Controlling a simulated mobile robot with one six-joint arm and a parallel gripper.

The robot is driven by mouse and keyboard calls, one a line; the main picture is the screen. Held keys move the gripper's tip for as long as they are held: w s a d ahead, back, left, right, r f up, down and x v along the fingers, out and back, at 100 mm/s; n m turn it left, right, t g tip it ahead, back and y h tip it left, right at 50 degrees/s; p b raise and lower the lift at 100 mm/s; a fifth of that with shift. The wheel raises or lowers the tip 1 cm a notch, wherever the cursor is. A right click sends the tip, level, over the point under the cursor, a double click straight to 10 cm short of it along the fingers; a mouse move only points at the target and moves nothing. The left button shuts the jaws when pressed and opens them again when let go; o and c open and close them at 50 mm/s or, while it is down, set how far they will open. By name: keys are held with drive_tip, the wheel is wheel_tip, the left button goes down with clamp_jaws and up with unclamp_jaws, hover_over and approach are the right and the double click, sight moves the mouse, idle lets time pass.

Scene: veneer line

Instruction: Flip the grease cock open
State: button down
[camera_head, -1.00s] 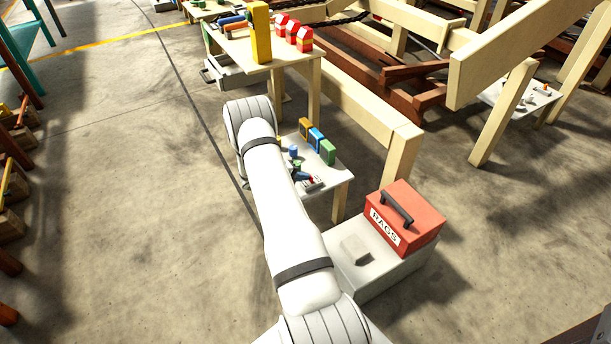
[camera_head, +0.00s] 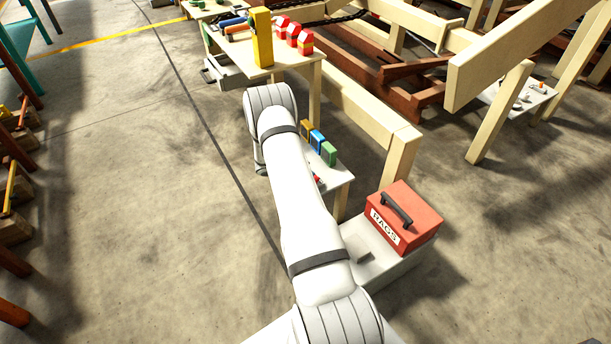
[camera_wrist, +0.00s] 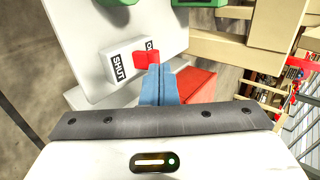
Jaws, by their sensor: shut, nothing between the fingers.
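The grease cock shows in the wrist view as a pale block (camera_wrist: 124,62) with a SHUT label on its left and a partly hidden label starting with O on its right. Its red lever (camera_wrist: 146,61) lies nearer the O label. My gripper (camera_wrist: 161,68) has its blue fingers shut together, with nothing between them. The tips are just beside the lever's right end; I cannot tell whether they touch it. In the head view my arm hides the gripper and most of the cock; only a bit of red shows at the small table's edge.
The small white table (camera_head: 338,178) holds yellow, blue and green boxes (camera_head: 317,141). A red RAGS box (camera_head: 405,218) sits on a pale cabinet (camera_head: 395,267) to the right. A wooden beam frame (camera_head: 400,150) stands behind. The floor at left is open.

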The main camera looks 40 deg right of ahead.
drive_tip(key=shift+r, duration=0.1)
drive_tip(key=shift+r, duration=0.15)
drive_tip(key=d+r+p+v, duration=0.2)
drive_tip(key=p+v, duration=0.3)
drive_tip(key=v, duration=0.8)
drive_tip(key=shift+a+r, duration=0.25)
